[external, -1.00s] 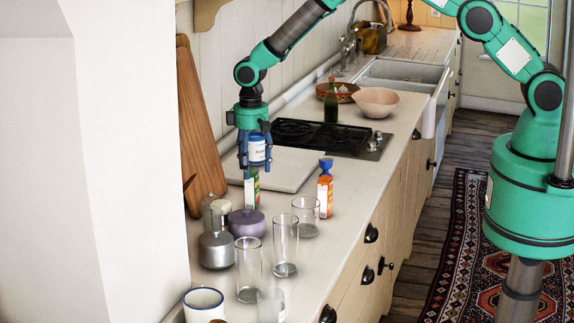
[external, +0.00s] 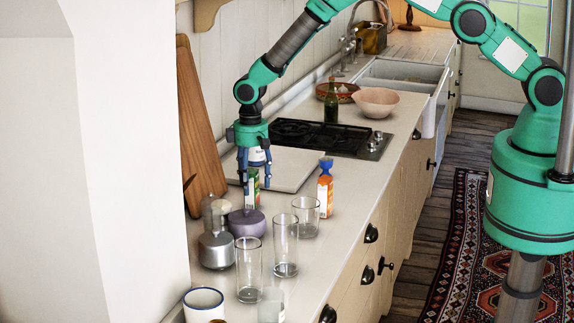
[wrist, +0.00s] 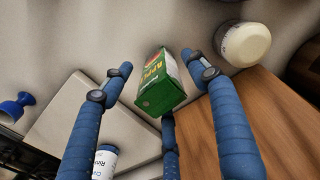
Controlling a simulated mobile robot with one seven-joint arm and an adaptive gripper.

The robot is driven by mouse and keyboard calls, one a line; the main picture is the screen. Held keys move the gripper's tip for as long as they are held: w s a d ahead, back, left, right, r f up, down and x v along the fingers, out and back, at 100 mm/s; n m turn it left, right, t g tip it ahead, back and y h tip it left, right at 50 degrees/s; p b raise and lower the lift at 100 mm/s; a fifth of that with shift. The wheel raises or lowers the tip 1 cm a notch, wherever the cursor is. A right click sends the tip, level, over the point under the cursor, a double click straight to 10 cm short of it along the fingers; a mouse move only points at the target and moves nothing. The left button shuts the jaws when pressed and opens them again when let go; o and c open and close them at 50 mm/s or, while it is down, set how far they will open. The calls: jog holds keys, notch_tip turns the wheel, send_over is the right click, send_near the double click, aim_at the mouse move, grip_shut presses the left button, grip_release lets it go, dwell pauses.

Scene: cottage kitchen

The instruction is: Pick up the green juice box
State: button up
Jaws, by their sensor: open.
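The green juice box (external: 252,192), marked APPLE in the wrist view (wrist: 162,85), stands upright on the counter. My gripper (external: 254,180) points down over it with its blue fingers spread. In the wrist view, the box shows between the open fingers of my gripper (wrist: 158,75), with a visible gap on both sides. One finger is on the left, one on the right and one below. I cannot tell whether the lower finger touches it. In the external view, the fingers hide part of the box.
A white and blue canister (wrist: 103,160) stands close behind my gripper. A wooden board (external: 198,130) leans on the wall. A pale board (external: 292,168) lies behind.

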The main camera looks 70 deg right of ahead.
dwell(0.4)
jog(key=c, duration=1.4)
jog(key=shift+c, duration=0.2)
jog(key=shift+r, duration=0.1)
jog(key=shift+r+b, duration=0.85)
jog(key=shift+r, duration=4.1)
